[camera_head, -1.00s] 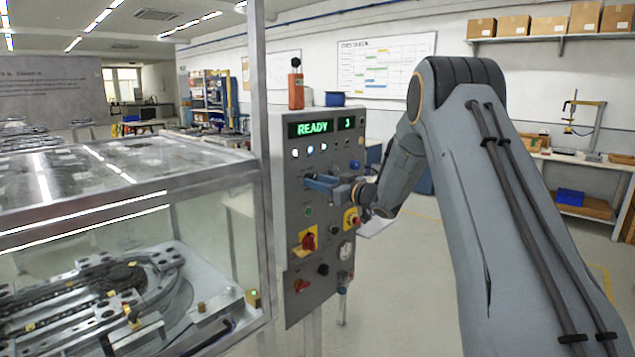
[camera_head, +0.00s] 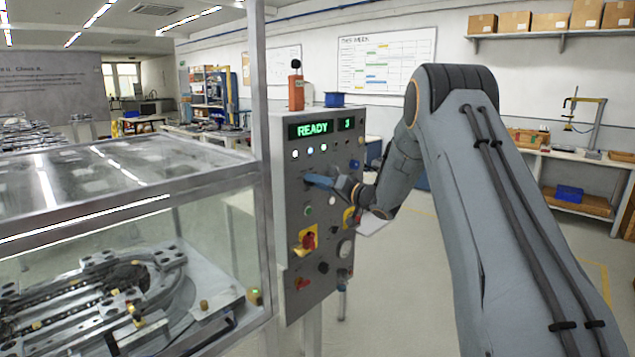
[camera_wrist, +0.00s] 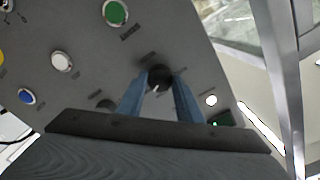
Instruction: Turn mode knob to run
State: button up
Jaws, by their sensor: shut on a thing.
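The grey control panel (camera_head: 290,250) stands upright in the middle of the head view, its display (camera_head: 318,128) reading READY and 3. My gripper (camera_head: 312,181) is at the panel's upper left part, below the row of small lights. In the wrist view my gripper's blue fingers (camera_wrist: 158,88) are shut on a round black knob (camera_wrist: 159,75), one finger on each side. A pale mark shows on the knob's face. The knob is hidden by the gripper in the head view. The label text around it is too small to read.
A green button (camera_wrist: 115,13) and a white button (camera_wrist: 62,61) sit near the knob. A red rotary switch on a yellow plate (camera_head: 306,240) is lower on the panel. A glass-walled enclosure (camera_head: 130,200) stands close at the left. Open floor lies to the right.

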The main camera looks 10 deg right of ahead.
jog(key=shift+m, duration=0.4)
jog(key=o, duration=1)
jog(key=shift+o, duration=0.2)
jog(key=b+v, duration=0.2)
jog(key=v, duration=0.6)
jog(key=shift+b, duration=0.4)
jog(key=shift+w, duration=0.1)
